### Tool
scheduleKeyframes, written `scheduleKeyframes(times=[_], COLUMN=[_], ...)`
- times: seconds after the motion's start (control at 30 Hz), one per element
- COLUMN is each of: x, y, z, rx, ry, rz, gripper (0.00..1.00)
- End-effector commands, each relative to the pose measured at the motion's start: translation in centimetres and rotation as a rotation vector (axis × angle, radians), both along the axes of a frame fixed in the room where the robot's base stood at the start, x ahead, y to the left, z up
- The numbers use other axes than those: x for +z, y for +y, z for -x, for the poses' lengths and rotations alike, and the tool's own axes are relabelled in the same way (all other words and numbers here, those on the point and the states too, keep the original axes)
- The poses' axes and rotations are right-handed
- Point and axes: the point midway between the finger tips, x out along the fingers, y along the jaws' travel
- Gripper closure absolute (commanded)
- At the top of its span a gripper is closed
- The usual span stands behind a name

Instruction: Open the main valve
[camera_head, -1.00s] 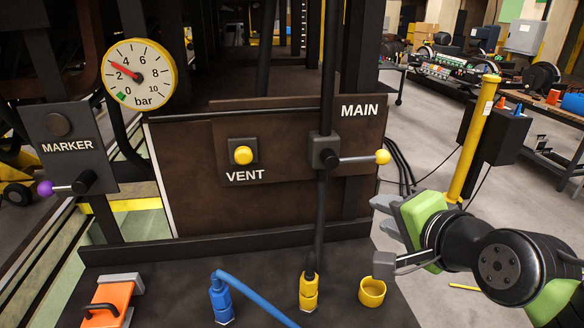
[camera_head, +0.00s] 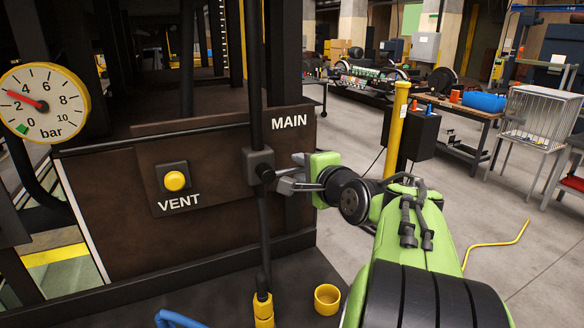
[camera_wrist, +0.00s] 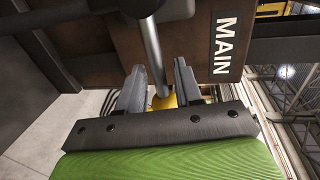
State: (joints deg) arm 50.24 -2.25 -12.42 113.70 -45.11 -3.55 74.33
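The MAIN valve (camera_head: 258,166) is a grey block on the dark pipe, left of and below the MAIN label. Its lever shows in the wrist view as a grey rod (camera_wrist: 150,45) ending in a yellow ball (camera_wrist: 165,101). My gripper (camera_head: 288,176) is at the lever, just right of the valve block, and hides most of the lever in the head view. In the wrist view my gripper (camera_wrist: 160,72) has its fingers apart on either side of the rod, with the ball between them near the palm. I see a gap beside the rod.
The yellow VENT button (camera_head: 174,181) is left of the valve. A yellow cup (camera_head: 327,299) stands on the ledge below. A yellow post (camera_head: 397,130) rises behind my arm. Open floor lies to the right.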

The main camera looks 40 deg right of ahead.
Motion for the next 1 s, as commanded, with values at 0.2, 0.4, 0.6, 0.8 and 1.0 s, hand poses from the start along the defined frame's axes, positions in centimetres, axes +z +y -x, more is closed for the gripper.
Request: scheduleKeyframes(times=[0.2, 0.4, 0.6, 0.8, 1.0], x=[-0.12, -0.14, -0.13, -0.13, -0.27], y=[-0.16, -0.16, -0.14, -0.13, -0.08], z=[-0.61, -0.56, -0.56, -0.56, -1.35], rx=[0.0, 0.0, 0.0, 0.0, 0.003], ry=[0.0, 0.0, 0.0, 0.0, -0.003], rz=[0.001, 0.001, 0.001, 0.001, -0.021], gripper=[0.65, 0.81, 1.0, 1.0, 1.0])
